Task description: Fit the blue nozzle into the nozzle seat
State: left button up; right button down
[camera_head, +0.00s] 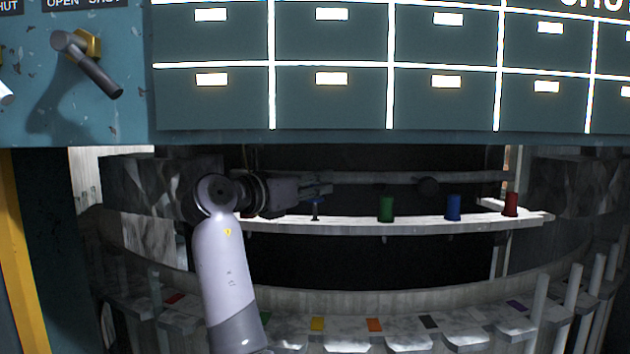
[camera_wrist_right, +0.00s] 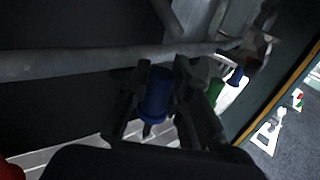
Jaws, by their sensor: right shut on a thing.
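My right gripper (camera_head: 318,190) comes in from the left at the level of the shelf and is shut on a blue nozzle (camera_wrist_right: 157,92). In the right wrist view, the nozzle sits between both fingers. In the head view, only a small dark blue part (camera_head: 316,205) shows below the fingertips, just above or at the shelf; I cannot tell whether it touches. A grey horizontal pipe (camera_head: 375,177) runs behind, with a dark round piece (camera_head: 427,187) on it. I cannot make out which part is the nozzle seat. My left gripper is not in view.
A white shelf (camera_head: 350,225) carries a green piece (camera_head: 386,209), another blue piece (camera_head: 453,208) and a red piece (camera_head: 511,205) to the right. Drawer fronts (camera_head: 330,105) hang above the opening. Coloured patches mark a lower curved row of ledges.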

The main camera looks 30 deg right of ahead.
aim_at(315, 198)
jog(key=shift+f+b, duration=0.9)
jog(key=shift+f, duration=1)
jog(key=c, duration=1.4)
grip_release()
jog(key=v, duration=0.7)
jog(key=shift+a, duration=0.25)
jog(key=shift+f, duration=0.1)
